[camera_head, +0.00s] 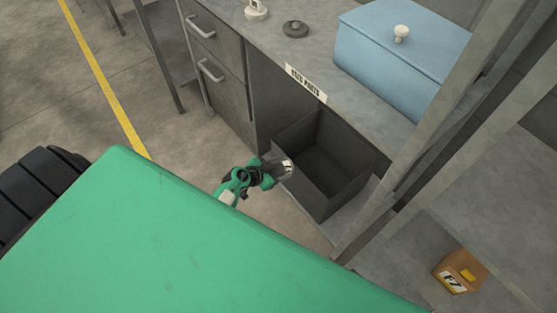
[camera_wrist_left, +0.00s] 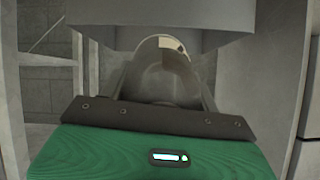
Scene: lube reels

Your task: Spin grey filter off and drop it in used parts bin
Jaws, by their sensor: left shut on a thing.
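My left gripper (camera_head: 274,172) is green and black and reaches out past the green panel. It is shut on the grey filter (camera_head: 285,168), a small cylinder with a pale patch. In the left wrist view the filter (camera_wrist_left: 165,78) stands out beyond the dark edge of my green gripper body. The bin looks empty.
A large green panel (camera_head: 150,235) and a black tyre (camera_head: 40,185) fill the near left. The grey bench (camera_head: 300,50) holds a blue lidded box (camera_head: 400,55) and small parts. Grey posts (camera_head: 430,140) rise right of the bin. A brown box (camera_head: 460,272) sits lower right.

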